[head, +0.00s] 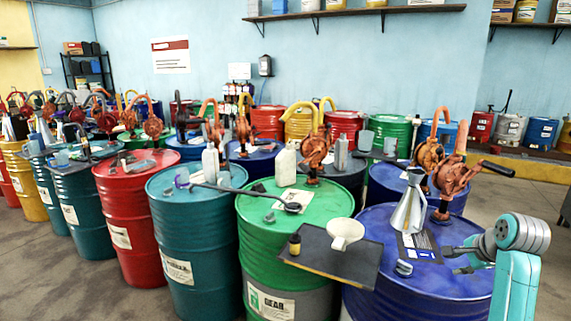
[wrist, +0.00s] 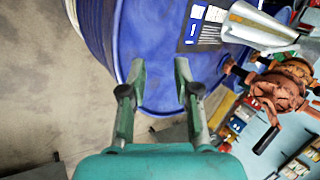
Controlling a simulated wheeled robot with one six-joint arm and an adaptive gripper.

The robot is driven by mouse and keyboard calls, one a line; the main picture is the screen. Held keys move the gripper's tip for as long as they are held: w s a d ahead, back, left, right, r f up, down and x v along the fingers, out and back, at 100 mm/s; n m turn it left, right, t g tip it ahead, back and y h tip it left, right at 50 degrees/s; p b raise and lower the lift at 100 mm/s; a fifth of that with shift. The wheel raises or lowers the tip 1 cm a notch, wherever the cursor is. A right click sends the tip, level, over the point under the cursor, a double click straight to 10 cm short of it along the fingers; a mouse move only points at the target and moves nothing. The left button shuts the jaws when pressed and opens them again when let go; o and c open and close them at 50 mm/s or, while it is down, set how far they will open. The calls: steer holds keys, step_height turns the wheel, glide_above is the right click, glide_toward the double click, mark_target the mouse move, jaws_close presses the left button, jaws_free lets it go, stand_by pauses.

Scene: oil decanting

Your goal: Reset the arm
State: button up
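My gripper (head: 452,260) is at the right of the head view, at the end of my teal arm (head: 520,262). It is over the right part of the blue drum's top (head: 375,262). In the wrist view, the two fingers of my gripper (wrist: 160,66) are spread apart with nothing between them. The blue drum (wrist: 160,30) shows beyond the fingertips. I cannot tell how close the fingers are to its surface.
A metal jug (head: 410,205) stands on the blue drum, beside an orange hand pump (head: 452,175). A green drum (head: 290,215) and several others crowd the left.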

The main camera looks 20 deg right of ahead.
steer(key=w+a+f+n, duration=0.2)
steer(key=a+f, duration=0.5)
steer(key=f, duration=0.3)
steer(key=s+a+f+n+t, duration=0.2)
steer(key=s+a+f+n, duration=0.15)
steer(key=a+f, duration=0.6)
steer(key=s+a+f+n+t, duration=0.1)
steer(key=s+a+f+n, duration=0.4)
steer(key=a, duration=0.7)
steer(key=s+a+f+n+t, duration=0.2)
steer(key=s+a+f, duration=0.1)
steer(key=s+a, duration=0.4)
steer(key=s+a+r+n+t+y, duration=0.1)
steer(key=s+a+r+n, duration=0.4)
steer(key=s, duration=0.5)
steer(key=s+a+r+n+t+y, duration=0.2)
steer(key=s+a+r+n, duration=0.3)
steer(key=s+r, duration=0.3)
steer(key=s+a, duration=0.1)
steer(key=s, duration=0.2)
steer(key=shift+s+a, duration=0.15)
steer(key=shift+a, duration=0.05)
